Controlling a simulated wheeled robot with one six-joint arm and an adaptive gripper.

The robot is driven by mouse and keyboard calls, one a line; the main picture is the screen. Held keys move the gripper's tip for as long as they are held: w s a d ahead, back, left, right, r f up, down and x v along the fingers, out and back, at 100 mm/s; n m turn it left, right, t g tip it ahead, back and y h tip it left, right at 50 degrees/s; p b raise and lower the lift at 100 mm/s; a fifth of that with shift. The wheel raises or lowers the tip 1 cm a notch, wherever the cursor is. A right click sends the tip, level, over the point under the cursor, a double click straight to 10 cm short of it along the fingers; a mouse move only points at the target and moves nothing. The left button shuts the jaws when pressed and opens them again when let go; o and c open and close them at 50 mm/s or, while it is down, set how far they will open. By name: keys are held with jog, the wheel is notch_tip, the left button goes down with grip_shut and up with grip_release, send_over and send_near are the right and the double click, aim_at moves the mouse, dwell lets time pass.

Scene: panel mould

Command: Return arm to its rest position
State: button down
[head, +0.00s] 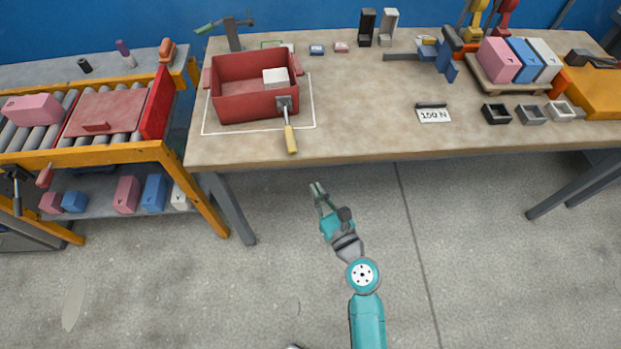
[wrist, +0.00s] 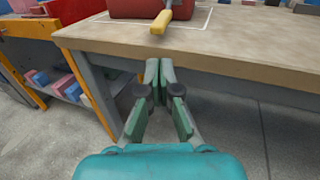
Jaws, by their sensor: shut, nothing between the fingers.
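My gripper (head: 318,188) is in front of the workbench, over the grey floor, below the bench top in the head view. In the wrist view my gripper (wrist: 160,66) has its fingertips together, with nothing between them. It points toward the bench's front edge and touches nothing that I can see. My teal arm reaches up from the bottom of the head view.
The workbench (head: 370,125) holds a red bin (head: 240,105) with a white block inside and a yellow-handled tool (head: 290,138) at its front. A roller conveyor (head: 115,152) stands at left. Blocks, small trays and a 150 N card (head: 433,115) lie at right. The floor is clear.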

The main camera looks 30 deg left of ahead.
jog(key=shift+v, duration=1.8)
